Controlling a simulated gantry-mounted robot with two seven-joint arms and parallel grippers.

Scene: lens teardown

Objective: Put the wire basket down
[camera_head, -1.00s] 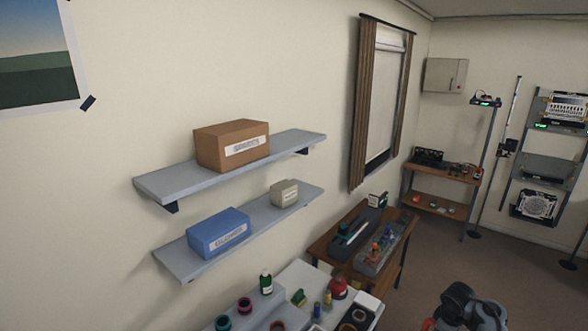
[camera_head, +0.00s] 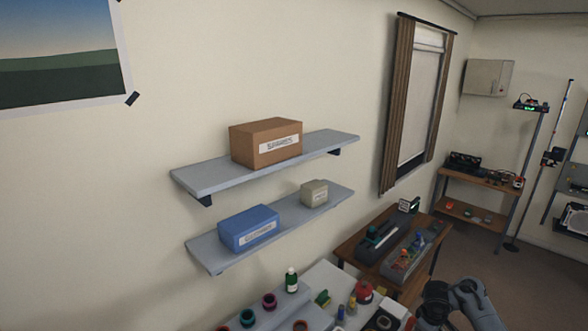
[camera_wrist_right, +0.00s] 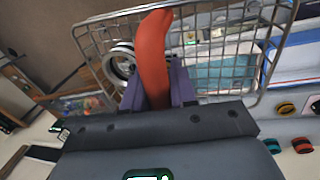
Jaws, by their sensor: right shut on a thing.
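The wire basket (camera_wrist_right: 226,18) fills the upper part of the right wrist view, a silver mesh with a curved red handle (camera_wrist_right: 153,42). My right gripper (camera_wrist_right: 158,86) has purple fingers, one on each side of the handle, and is shut on it. A black-and-white ring (camera_wrist_right: 120,62) shows through the mesh; I cannot tell if it lies inside the basket. What is directly under the basket is mostly hidden. In the head view only part of my right arm shows at the lower right; the basket is out of that view. My left gripper is in neither view.
A white bench (camera_head: 322,280) with bottles and coloured rings is at the head view's bottom. Two wall shelves hold a brown box (camera_head: 266,143), a blue box (camera_head: 249,228) and a small beige box (camera_head: 314,193). A wooden table (camera_head: 352,245) with grey trays stands behind.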

